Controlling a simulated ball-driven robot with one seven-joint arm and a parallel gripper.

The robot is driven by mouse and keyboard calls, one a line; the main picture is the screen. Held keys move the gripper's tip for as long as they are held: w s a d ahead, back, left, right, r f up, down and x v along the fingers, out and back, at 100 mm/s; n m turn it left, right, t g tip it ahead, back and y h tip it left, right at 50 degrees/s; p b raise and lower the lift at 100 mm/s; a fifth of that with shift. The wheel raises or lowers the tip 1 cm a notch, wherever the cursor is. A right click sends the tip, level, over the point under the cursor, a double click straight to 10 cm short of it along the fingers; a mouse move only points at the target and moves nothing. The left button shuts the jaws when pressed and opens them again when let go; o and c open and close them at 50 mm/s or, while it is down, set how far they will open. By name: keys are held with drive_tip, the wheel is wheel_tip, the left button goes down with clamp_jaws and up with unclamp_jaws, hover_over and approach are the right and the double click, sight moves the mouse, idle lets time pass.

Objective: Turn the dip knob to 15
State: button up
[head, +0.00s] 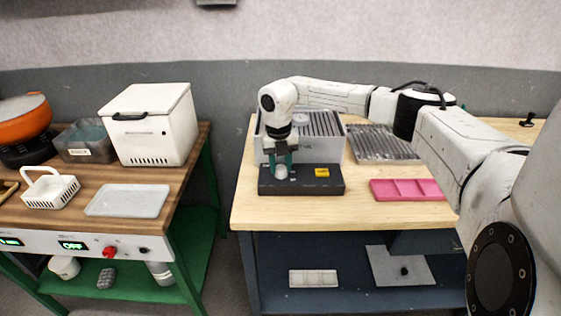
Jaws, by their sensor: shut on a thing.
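A dark control box (330,187) stands at the front left of the pale wooden bench. A pale round knob (281,172), which I take to be the dip knob, is on the left part of the box. A small yellow panel (321,172) is to its right; its marks are too small to read. My gripper (281,175) points down over the box, its teal fingers on either side of the knob and shut on it. Any scale or pointer on the knob is too small or hidden to read.
A grey ribbed-top machine (330,126) stands right behind the box. A pink tray (405,190) and a ribbed grey mat (380,143) lie to the right. The left bench has a white lidded box (150,130), a red knob (109,252) and a display (73,245) reading OFF.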

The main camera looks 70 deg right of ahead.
sight(279, 167)
drive_tip(key=shift+m, duration=0.5)
drive_tip(key=o, duration=1)
drive_tip(key=shift+o, duration=0.2)
wheel_tip(279, 167, up, 11)
drive_tip(key=b, duration=0.1)
drive_tip(key=shift+w, duration=0.25)
drive_tip(key=shift+a+f, duration=0.1)
